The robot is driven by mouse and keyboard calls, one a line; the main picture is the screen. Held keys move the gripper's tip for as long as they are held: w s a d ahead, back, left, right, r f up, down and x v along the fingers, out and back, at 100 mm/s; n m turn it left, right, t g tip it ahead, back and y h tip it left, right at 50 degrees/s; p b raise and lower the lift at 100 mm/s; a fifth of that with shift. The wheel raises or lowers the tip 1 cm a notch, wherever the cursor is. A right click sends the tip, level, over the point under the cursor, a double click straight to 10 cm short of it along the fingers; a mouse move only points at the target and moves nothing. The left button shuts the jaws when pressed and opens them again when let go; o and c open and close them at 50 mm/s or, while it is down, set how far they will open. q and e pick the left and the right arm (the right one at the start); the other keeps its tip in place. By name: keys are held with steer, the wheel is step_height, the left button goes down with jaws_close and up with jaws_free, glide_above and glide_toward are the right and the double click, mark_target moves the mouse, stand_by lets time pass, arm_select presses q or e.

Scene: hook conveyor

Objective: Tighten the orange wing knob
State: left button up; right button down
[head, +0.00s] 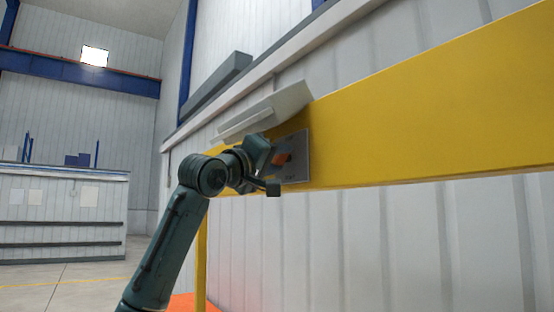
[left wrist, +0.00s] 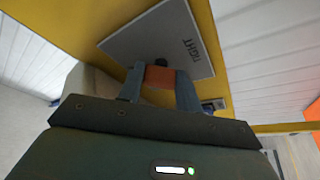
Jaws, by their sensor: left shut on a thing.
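The orange wing knob (head: 282,158) sits on a grey plate (head: 303,160) fixed to the yellow beam. In the left wrist view the orange knob (left wrist: 159,78) is between the two fingers of my left gripper (left wrist: 160,88), which is shut on it. The plate (left wrist: 205,50) behind it carries the word "TIGHT". In the head view my left gripper (head: 268,165) reaches the plate from the left and partly covers it. Which way the knob's pointer faces is hard to tell. My right gripper is not in view.
The yellow beam (head: 430,105) runs across the right side. A light grey sloped box (head: 265,110) sits just above the plate. A yellow post (head: 201,255) stands below the beam. A white partition (head: 60,215) stands at the far left, with open floor before it.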

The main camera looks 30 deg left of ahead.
arm_select(q)
steer(key=shift+m, duration=0.5)
steer(key=m+h, duration=0.1)
steer(key=m, duration=0.1)
steer(key=m+h, duration=0.1)
steer(key=m, duration=0.1)
steer(key=shift+w+a+f+t, duration=0.1)
steer(key=shift+a+f+t, duration=0.05)
steer(key=shift+t, duration=0.25)
steer(key=m+h, duration=0.3)
steer(key=m, duration=0.2)
steer(key=shift+a, duration=0.1)
steer(key=m+g+h, duration=0.1)
steer(key=m, duration=0.2)
steer(key=m+g+h, duration=0.1)
steer(key=m+h, duration=0.1)
steer(key=m, duration=0.1)
steer(key=m+h, duration=0.1)
steer(key=m, duration=0.2)
steer(key=shift+w+a+m+g+h, duration=0.1)
steer(key=shift+a+m+g+h, duration=0.05)
steer(key=shift+m+g+h, duration=0.2)
steer(key=shift+m+g, duration=0.25)
steer(key=shift+m, duration=0.1)
steer(key=o, duration=1)
